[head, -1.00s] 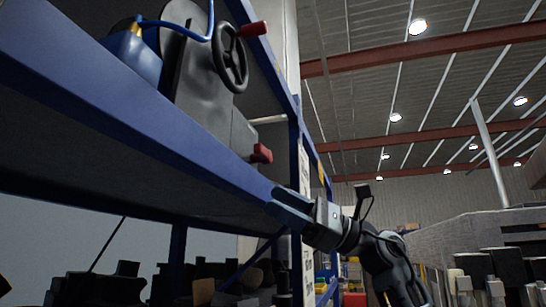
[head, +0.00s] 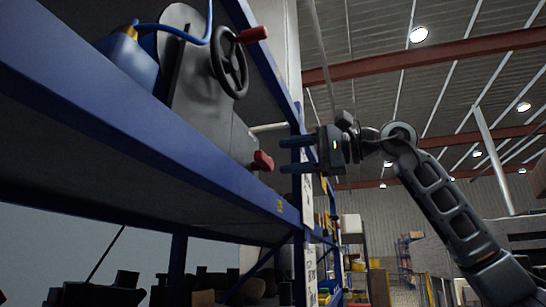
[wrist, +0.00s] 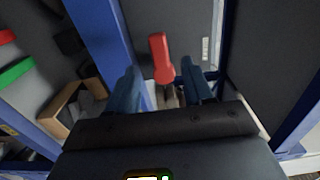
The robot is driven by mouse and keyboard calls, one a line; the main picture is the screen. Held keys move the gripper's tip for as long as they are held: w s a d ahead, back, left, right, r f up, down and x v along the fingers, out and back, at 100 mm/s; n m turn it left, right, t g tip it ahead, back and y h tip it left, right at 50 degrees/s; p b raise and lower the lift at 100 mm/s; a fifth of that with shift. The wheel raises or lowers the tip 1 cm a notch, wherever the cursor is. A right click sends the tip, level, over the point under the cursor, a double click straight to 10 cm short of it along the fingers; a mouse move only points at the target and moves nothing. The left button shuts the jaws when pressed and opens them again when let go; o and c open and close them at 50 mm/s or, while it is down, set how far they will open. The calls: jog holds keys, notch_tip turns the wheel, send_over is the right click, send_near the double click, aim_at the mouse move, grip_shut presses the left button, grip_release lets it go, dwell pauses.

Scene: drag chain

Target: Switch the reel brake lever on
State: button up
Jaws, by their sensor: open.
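The reel brake lever, with a red handle (head: 262,161), sticks out at the lower right of the grey reel housing on the blue shelf in the head view. My gripper (head: 283,155) is open just to the right of it, fingers pointing left toward it. In the wrist view the red handle (wrist: 161,57) shows in line with the gap between the two blue fingertips (wrist: 160,72). The fingers stand apart on either side of that gap. I cannot tell whether either finger touches the handle.
A black handwheel (head: 230,68) with a red grip (head: 252,34) sits above the lever. The blue shelf beam (head: 130,120) runs below, and a blue upright (head: 298,190) stands near my gripper. A wooden box (wrist: 70,112) shows at left in the wrist view.

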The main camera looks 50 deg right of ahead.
aim_at(267, 159)
jog(key=shift+p+x, duration=0.3)
jog(key=shift+x, duration=2)
grip_shut()
